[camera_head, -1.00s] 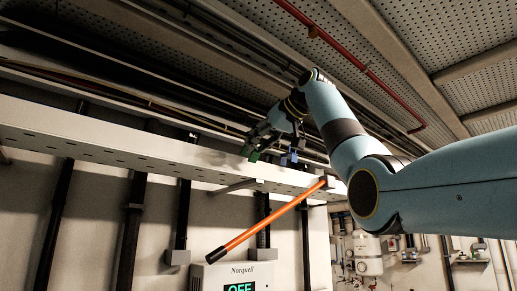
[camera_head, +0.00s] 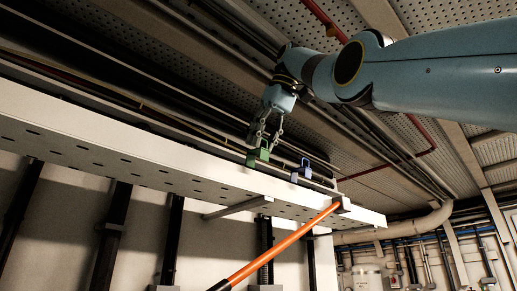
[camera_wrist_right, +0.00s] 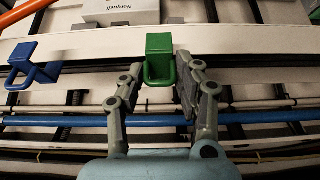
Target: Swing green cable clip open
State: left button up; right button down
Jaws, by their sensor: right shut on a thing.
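The green cable clip (camera_head: 258,154) sits on the edge of the perforated white beam in the head view. In the right wrist view the green clip (camera_wrist_right: 159,58) is a block with a loop below it, between my fingers. My right gripper (camera_head: 262,143) reaches down to it from above. In the wrist view my right gripper (camera_wrist_right: 160,82) has its fingers either side of the clip's loop, and it is shut on the clip. The fingertips partly hide the loop's sides. My left gripper is not in view.
A blue clip (camera_head: 303,170) sits on the same white beam (camera_head: 120,137), to the right of the green one. An orange bar (camera_head: 285,243) slants up to a bracket at the beam. Pipes and cables run closely behind the beam.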

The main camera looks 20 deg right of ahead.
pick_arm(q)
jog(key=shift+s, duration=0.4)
pick_arm(e)
jog(key=c, duration=1.3)
grip_release()
jog(key=shift+o, duration=0.9)
jog(key=shift+w, duration=0.1)
jog(key=shift+w+d, duration=0.1)
jog(key=shift+w, duration=0.05)
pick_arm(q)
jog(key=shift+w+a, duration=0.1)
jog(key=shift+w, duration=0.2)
